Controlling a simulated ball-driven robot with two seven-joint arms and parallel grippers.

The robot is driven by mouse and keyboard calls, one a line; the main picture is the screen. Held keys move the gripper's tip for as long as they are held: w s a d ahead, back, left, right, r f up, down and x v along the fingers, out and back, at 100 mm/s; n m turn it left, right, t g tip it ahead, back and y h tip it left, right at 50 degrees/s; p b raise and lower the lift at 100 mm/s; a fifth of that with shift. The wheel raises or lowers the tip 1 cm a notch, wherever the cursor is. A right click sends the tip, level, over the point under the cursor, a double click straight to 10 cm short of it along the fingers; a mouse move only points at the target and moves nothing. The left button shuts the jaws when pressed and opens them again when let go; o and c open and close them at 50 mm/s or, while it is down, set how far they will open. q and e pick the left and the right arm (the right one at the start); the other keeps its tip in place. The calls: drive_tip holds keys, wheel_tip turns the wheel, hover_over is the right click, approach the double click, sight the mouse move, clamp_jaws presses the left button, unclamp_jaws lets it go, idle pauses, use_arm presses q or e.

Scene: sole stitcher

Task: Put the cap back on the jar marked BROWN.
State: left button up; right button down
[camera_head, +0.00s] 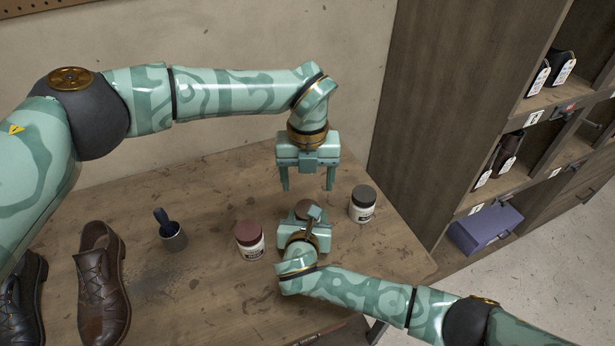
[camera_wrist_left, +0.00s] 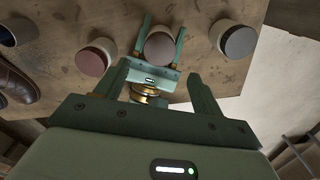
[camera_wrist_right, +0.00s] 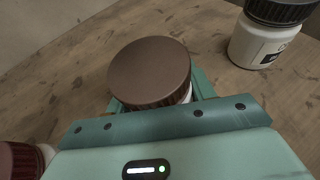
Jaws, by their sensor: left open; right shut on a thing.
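A white jar (camera_wrist_right: 186,97) with a brown cap (camera_wrist_right: 150,70) on its top stands between the fingers of my right gripper (camera_head: 304,219), which is shut on it. The cap looks seated; I cannot tell if it is tight. The jar's label is hidden, so I cannot read BROWN. In the head view the cap (camera_head: 303,207) is partly hidden by the right gripper. My left gripper (camera_head: 308,183) is open and empty, pointing down above and behind the held jar. The left wrist view shows the cap (camera_wrist_left: 160,47) beyond its open fingers.
A jar with a reddish cap (camera_head: 249,236) stands left of the held jar, and one with a dark grey cap (camera_head: 363,195) stands to its right. A dark cup with a handled tool (camera_head: 173,236) and brown shoes (camera_head: 101,285) are further left. A shelf unit (camera_head: 460,110) stands right.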

sight(308, 205)
use_arm(q)
drive_tip(key=shift+f, duration=0.1)
drive_tip(key=shift+f, duration=3.95)
drive_tip(key=shift+c, duration=0.3)
drive_tip(key=c, duration=0.9)
drive_tip(key=m, duration=0.6)
drive_tip(key=shift+m, duration=0.3)
drive_tip(key=shift+c, duration=0.2)
drive_tip(key=o, duration=1.1)
